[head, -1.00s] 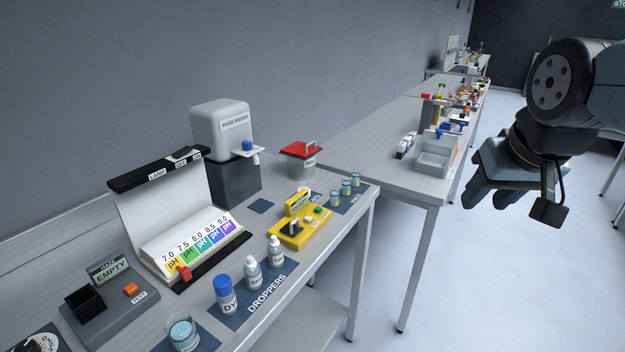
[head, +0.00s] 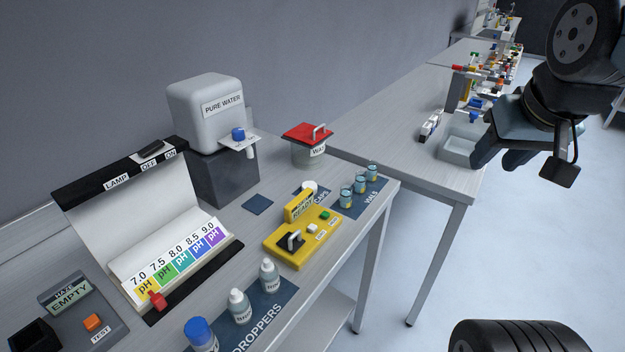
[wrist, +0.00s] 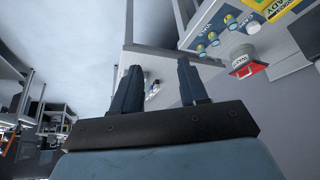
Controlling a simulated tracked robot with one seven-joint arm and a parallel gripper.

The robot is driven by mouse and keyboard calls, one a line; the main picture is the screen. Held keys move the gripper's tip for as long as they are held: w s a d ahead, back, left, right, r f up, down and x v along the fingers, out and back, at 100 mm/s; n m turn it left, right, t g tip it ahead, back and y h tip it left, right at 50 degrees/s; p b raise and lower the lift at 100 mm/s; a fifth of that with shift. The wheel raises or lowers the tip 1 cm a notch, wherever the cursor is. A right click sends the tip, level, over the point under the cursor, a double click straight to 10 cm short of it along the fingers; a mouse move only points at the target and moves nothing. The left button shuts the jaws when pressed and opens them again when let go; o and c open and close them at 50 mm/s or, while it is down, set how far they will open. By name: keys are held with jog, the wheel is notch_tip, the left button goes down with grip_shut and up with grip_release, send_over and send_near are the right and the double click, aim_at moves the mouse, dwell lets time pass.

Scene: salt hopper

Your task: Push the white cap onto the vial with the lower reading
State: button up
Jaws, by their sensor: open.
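The white cap (head: 309,187) lies on the CAPS mat beside the yellow meter, partly hidden by it; it also shows in the wrist view (wrist: 253,27). The yellow meter's (head: 300,240) display appears to say READY; no vial's reading shows. My gripper (head: 498,158) is open and empty, high to the right of the vials and apart from them. Its two fingers show in the wrist view (wrist: 160,82).
A red-lidded waste jar (head: 309,147) stands behind the cap. The PURE WATER dispenser (head: 208,112), pH chart (head: 180,260), haze tester (head: 70,318) and dropper bottles (head: 240,306) occupy the left. Open floor lies right.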

jog(key=o, duration=0.3)
jog(key=shift+w+a, duration=0.2)
jog(key=shift+w, duration=0.15)
jog(key=shift+o, duration=1.1)
jog(key=w+a+f+n, duration=0.1)
jog(key=w+a, duration=0.5)
jog(key=w, duration=0.1)
jog(key=shift+f+n+y, duration=0.2)
jog(key=shift+n+y, duration=0.1)
jog(key=shift+n, duration=0.1)
jog(key=n+g+y, duration=0.2)
jog(key=n, duration=0.2)
send_near(312, 184)
jog(key=shift+s+x, duration=0.2)
jog(key=shift+x, duration=1.2)
jog(key=shift+s+x, duration=0.2)
jog(key=shift+x, duration=1.2)
jog(key=shift+s+x, duration=0.2)
jog(key=shift+x, duration=1.15)
